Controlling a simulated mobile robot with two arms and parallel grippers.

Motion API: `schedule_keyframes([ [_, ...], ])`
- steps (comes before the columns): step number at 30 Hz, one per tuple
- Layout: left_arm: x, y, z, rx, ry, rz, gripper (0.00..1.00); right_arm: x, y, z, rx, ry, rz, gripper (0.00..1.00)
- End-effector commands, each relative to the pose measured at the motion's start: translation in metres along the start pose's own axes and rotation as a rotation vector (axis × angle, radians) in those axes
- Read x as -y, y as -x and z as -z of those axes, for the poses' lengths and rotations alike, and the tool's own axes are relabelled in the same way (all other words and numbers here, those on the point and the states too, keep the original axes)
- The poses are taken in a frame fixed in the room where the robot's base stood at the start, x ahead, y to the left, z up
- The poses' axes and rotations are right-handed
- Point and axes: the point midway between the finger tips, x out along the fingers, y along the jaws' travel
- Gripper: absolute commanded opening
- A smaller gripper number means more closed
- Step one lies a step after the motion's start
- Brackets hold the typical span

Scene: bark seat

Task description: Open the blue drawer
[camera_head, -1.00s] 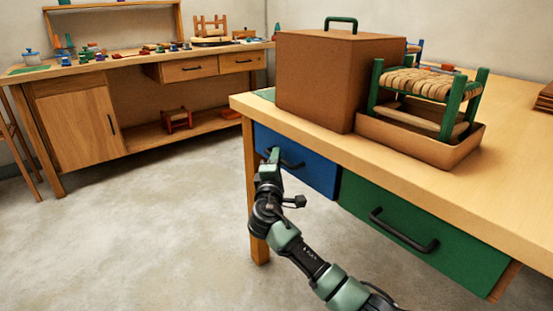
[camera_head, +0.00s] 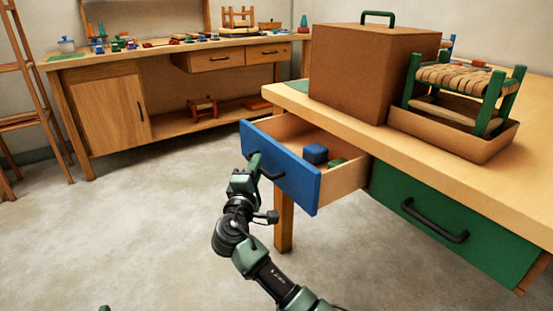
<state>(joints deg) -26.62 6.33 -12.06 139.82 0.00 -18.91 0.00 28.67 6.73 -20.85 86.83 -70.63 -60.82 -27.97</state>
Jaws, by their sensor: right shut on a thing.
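The blue drawer (camera_head: 291,174) stands well out from the table, with its inside showing. A dark blue block (camera_head: 315,153) and a green piece (camera_head: 337,162) lie in it. My right gripper (camera_head: 255,163) is at the left part of the drawer's black handle (camera_head: 268,172) and is shut on it. The gripper hides part of the handle.
A green drawer (camera_head: 450,225) beside it is shut. A brown box (camera_head: 370,75) and a tray (camera_head: 450,142) with a woven stool (camera_head: 455,80) stand on the table (camera_head: 480,185). The floor (camera_head: 160,220) to the left is clear.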

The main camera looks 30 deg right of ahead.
Motion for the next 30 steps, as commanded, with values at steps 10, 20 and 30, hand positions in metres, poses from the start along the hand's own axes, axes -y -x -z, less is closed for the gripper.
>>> schedule_keyframes([
  [10, -0.001, -0.001, 0.014, -0.076, 0.001, -0.003, 0.59, -0.007, 0.034, 0.034, 0.001, 0.000, 0.004, 0.00],
  [20, -0.002, -0.001, 0.019, -0.099, 0.002, -0.005, 0.59, -0.009, 0.039, 0.039, 0.003, 0.003, 0.003, 0.00],
  [30, -0.003, -0.001, 0.017, -0.093, 0.003, -0.005, 0.59, -0.009, 0.039, 0.039, 0.003, 0.002, 0.003, 0.34],
])
